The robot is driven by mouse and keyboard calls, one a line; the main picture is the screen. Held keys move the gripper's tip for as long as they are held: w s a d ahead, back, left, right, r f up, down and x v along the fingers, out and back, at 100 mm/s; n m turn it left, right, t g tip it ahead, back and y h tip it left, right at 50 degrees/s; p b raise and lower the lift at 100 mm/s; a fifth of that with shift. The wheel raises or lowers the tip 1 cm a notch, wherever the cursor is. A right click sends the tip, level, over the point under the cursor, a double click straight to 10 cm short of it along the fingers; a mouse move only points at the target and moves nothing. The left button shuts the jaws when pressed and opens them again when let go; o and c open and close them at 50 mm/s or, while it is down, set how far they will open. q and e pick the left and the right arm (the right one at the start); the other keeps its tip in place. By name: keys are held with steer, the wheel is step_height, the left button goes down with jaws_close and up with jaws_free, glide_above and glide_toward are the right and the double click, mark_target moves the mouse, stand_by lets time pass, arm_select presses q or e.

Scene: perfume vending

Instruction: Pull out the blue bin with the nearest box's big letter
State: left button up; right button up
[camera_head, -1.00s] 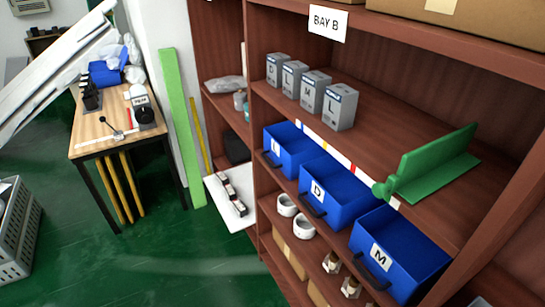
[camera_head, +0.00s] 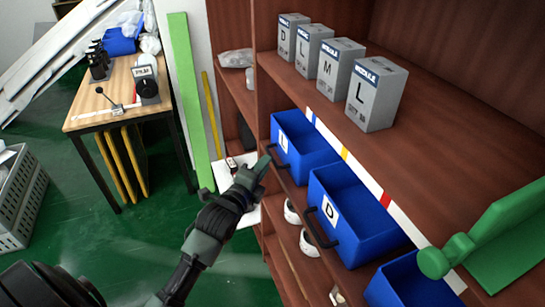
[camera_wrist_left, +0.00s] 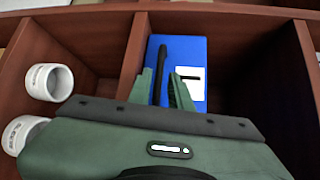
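Several grey boxes stand in a row on the upper shelf, lettered D, L, M and L; the nearest box (camera_head: 376,94) shows a big L. Below, the far blue bin (camera_head: 307,150) has a white label, partly covered by its handle, apparently an L; the bin also shows in the left wrist view (camera_wrist_left: 198,50). My left gripper (camera_head: 262,163) is at this bin's front. In the left wrist view my left gripper (camera_wrist_left: 163,88) is open, with the black handle (camera_wrist_left: 161,58) lined up between its fingers. I cannot tell if they touch. My right gripper is not in view.
A blue bin lettered D (camera_head: 345,200) is beside it, and another blue bin (camera_head: 412,285) is nearer. A green bracket (camera_head: 505,235) is on the upper shelf. White rings (camera_wrist_left: 50,82) sit in a neighbouring compartment. A wooden table (camera_head: 120,92) stands left; green floor is open between.

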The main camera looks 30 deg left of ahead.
arm_select(q)
steer(key=w, duration=0.3)
steer(key=w+f, duration=0.1)
steer(key=w, duration=0.1)
steer(key=shift+w+a, duration=0.2)
steer(key=shift+w, duration=0.1)
jaws_close()
stand_by(1.1)
